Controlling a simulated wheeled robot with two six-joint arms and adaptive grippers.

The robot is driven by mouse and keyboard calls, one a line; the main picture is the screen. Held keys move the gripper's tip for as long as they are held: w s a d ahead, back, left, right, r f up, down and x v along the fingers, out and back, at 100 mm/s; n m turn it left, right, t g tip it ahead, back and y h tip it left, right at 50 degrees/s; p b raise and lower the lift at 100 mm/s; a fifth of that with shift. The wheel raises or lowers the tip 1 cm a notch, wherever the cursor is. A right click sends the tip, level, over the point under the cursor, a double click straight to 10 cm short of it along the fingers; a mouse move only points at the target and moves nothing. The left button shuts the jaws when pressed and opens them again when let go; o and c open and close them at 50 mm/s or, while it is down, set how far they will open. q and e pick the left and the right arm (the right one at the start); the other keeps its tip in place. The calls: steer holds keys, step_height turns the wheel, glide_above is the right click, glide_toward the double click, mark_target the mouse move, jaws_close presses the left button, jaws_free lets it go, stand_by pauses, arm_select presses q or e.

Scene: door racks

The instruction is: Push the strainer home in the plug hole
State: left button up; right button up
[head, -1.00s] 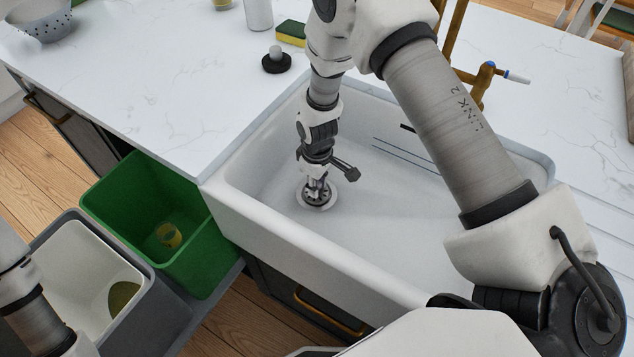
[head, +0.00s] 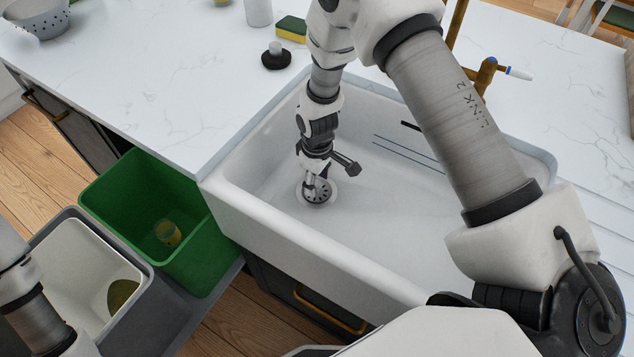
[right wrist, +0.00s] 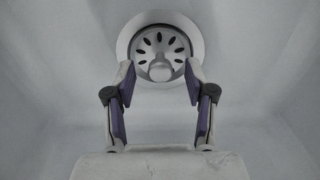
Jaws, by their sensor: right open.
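The strainer (head: 318,193) is a round metal disc with dark slots, at the plug hole in the white sink's floor. In the right wrist view the strainer (right wrist: 160,50) lies within the pale ring of the plug hole (right wrist: 198,38), with a round knob at its near side. I cannot tell whether it is fully seated. My right gripper (head: 311,190) points down over it; in the right wrist view the right gripper (right wrist: 160,72) is open, with its fingers on either side of the knob and nothing held. My left gripper is out of view.
The white sink (head: 262,244) has walls around the right arm. A brass tap (head: 484,75) stands behind it. A black plunger-like item (head: 276,60) and a sponge (head: 292,28) are on the counter. A green bin (head: 150,210) stands in front, left of the sink.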

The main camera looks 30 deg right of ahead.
mark_target(317, 183)
step_height(317, 183, up, 10)
steer(key=shift+r, duration=0.15)
stand_by(0.4)
